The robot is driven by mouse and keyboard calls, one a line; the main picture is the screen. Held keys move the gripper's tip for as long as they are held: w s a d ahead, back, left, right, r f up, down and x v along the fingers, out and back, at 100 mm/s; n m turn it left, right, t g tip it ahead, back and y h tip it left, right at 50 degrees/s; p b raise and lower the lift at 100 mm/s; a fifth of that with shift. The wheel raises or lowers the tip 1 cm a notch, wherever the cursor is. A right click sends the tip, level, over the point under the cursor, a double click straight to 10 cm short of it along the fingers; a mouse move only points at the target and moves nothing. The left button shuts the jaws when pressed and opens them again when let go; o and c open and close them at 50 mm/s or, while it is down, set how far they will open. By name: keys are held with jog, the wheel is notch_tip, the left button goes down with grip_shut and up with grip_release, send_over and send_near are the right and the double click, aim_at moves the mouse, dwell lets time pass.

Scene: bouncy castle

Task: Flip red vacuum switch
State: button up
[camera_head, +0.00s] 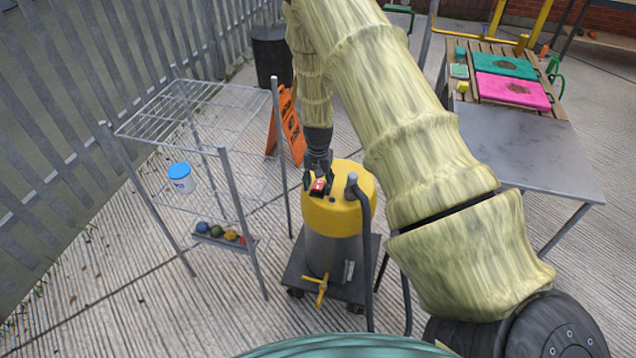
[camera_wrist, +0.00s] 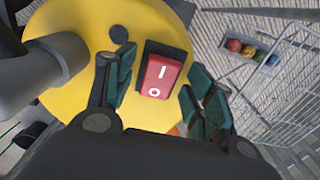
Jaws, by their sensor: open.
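The vacuum (camera_head: 338,208) stands on a dark wheeled base, with a yellow top and a grey body. Its red switch (camera_wrist: 160,76) is a rocker in a black frame on the yellow top, with a white I and O mark. The switch also shows small in the head view (camera_head: 318,186). My gripper (camera_wrist: 157,84) is open, its green-padded fingers on either side of the switch, with nothing between them but the switch below. In the head view my gripper (camera_head: 317,182) is right over the yellow top. I cannot tell whether a fingertip touches the switch.
A black hose (camera_head: 367,245) rises from the vacuum top, close to my gripper. An orange sign (camera_head: 291,125) is behind. A metal table (camera_head: 530,150) is at right.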

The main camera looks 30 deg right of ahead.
aim_at(317, 188)
jog(key=c, duration=1)
jog(key=shift+s+a+f+t+h+b, duration=0.1)
jog(key=shift+a+t+h+b, duration=0.05)
jog(key=shift+t+h+b, duration=0.2)
jog(key=o, duration=1)
notch_tip(317, 188, up, 12)
jog(key=shift+s+a, duration=0.4)
jog(key=shift+a, duration=0.05)
